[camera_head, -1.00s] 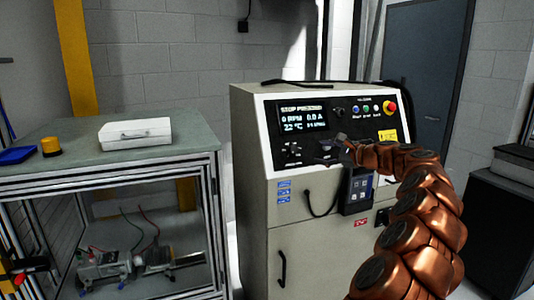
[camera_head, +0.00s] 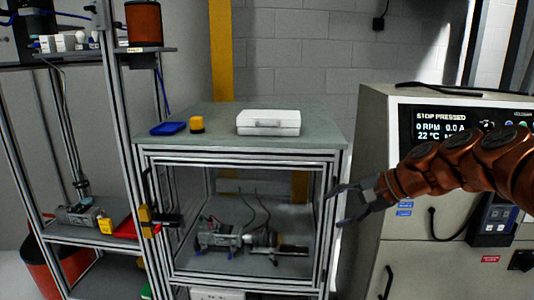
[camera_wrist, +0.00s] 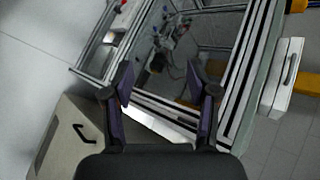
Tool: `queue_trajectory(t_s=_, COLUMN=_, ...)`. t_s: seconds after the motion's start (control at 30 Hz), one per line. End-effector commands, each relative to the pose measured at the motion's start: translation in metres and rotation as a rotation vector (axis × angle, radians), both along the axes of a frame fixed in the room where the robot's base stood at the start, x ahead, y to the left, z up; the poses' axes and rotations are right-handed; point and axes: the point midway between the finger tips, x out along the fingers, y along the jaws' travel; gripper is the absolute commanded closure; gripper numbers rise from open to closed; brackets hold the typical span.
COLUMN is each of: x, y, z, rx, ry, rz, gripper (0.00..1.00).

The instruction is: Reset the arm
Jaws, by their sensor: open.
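My arm is copper-coloured and reaches in from the right edge of the head view. My gripper (camera_head: 345,205) is open and empty, with its two dark fingers spread. It is in front of the gap between the framed test bench and the control cabinet (camera_head: 372,150). In the wrist view my gripper (camera_wrist: 165,90) also shows open, with nothing between its fingers. The cabinet's display reads "STOP PRESSED" and is partly covered by my arm.
The bench top (camera_head: 225,125) carries a white case (camera_head: 268,123), a yellow-orange cylinder (camera_head: 197,125) and a blue tray (camera_head: 168,128). Motor parts (camera_head: 235,238) lie inside the frame. A metal shelf rack (camera_head: 118,130) stands at left. A dark holder (camera_head: 492,220) hangs on the cabinet.

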Motion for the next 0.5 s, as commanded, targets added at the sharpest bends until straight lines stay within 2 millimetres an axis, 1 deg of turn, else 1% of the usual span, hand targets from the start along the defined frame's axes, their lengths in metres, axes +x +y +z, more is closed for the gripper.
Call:
queue_trajectory(t_s=0.03, x=-0.020, y=0.016, z=-0.006, rx=-0.051, ry=0.004, rz=0.057, gripper=0.42)
queue_trajectory(t_s=0.07, x=-0.032, y=0.024, z=-0.013, rx=-0.082, ry=0.011, rz=0.092, gripper=0.42)
queue_trajectory(t_s=0.1, x=-0.049, y=0.033, z=-0.021, rx=-0.124, ry=0.016, rz=0.136, gripper=0.42)
queue_trajectory(t_s=0.17, x=-0.073, y=0.044, z=-0.033, rx=-0.189, ry=0.024, rz=0.202, gripper=0.42)
queue_trajectory(t_s=0.2, x=-0.090, y=0.050, z=-0.042, rx=-0.229, ry=0.034, rz=0.245, gripper=0.42)
queue_trajectory(t_s=0.27, x=-0.115, y=0.055, z=-0.054, rx=-0.294, ry=0.041, rz=0.306, gripper=0.42)
queue_trajectory(t_s=0.3, x=-0.132, y=0.058, z=-0.064, rx=-0.334, ry=0.052, rz=0.348, gripper=0.42)
queue_trajectory(t_s=0.33, x=-0.144, y=0.059, z=-0.071, rx=-0.365, ry=0.059, rz=0.377, gripper=0.42)
queue_trajectory(t_s=0.43, x=-0.186, y=0.058, z=-0.092, rx=-0.466, ry=0.083, rz=0.475, gripper=0.42)
queue_trajectory(t_s=0.47, x=-0.198, y=0.056, z=-0.099, rx=-0.496, ry=0.091, rz=0.501, gripper=0.42)
queue_trajectory(t_s=0.5, x=-0.215, y=0.052, z=-0.107, rx=-0.536, ry=0.103, rz=0.538, gripper=0.42)
